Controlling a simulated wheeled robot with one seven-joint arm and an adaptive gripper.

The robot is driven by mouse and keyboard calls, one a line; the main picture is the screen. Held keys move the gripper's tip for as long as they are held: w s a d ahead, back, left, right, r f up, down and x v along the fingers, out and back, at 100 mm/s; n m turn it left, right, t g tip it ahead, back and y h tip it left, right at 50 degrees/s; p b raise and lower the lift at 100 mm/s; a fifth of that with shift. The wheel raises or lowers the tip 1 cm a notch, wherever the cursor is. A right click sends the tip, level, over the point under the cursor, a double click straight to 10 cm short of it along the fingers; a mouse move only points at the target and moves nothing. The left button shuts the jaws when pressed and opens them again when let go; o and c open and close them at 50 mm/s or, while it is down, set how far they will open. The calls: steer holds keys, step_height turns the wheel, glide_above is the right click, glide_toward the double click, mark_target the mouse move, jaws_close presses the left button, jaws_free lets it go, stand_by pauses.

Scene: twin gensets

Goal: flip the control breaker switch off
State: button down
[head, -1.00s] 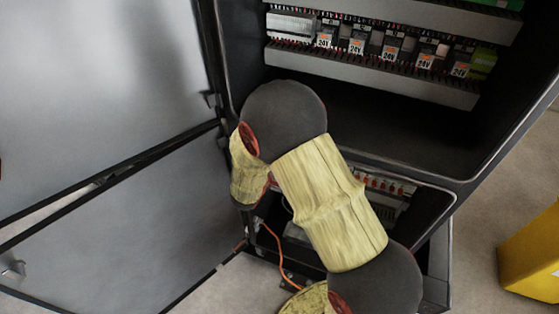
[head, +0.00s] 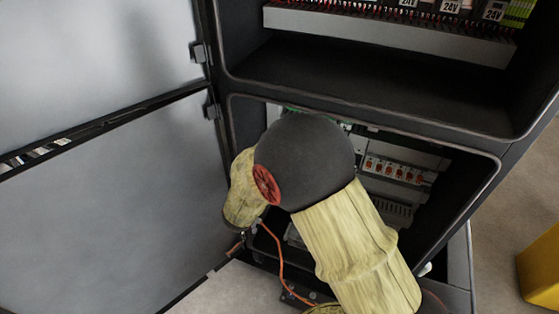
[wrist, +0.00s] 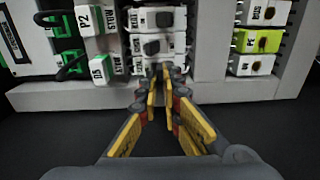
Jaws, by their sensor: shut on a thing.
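In the wrist view, a stack of white breakers with black switches stands straight ahead; the middle breaker's black switch (wrist: 152,47) shows clearly. My gripper (wrist: 164,70) has its yellow-padded fingers nearly together at the tips. The tips are at the lowest breaker (wrist: 140,68) of the stack and appear shut on its black switch, which they mostly cover. Which way that switch is set cannot be told. In the head view, my arm hides the gripper and these breakers.
White and green terminal blocks flank the stack, including a green-yellow block (wrist: 256,41). A grey rail (wrist: 230,92) runs below. The open cabinet door (head: 110,200) is at left. A row of red-switched breakers (head: 400,170) is in the lower compartment. A yellow box (head: 540,265) stands right.

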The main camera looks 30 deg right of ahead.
steer(key=shift+w+d+f+t+h+b, duration=0.1)
steer(key=shift+f+t+h+b, duration=0.75)
steer(key=shift+b, duration=1.35)
steer(key=shift+d+f+t+h+b, duration=0.1)
steer(key=shift+f+t+h+b, duration=0.2)
steer(key=shift+t+h+b, duration=1.25)
steer(key=shift+g+y+b, duration=0.3)
steer(key=shift+g+b, duration=0.45)
steer(key=shift+g, duration=0.05)
steer(key=c, duration=2)
jaws_free()
steer(key=v, duration=1.2)
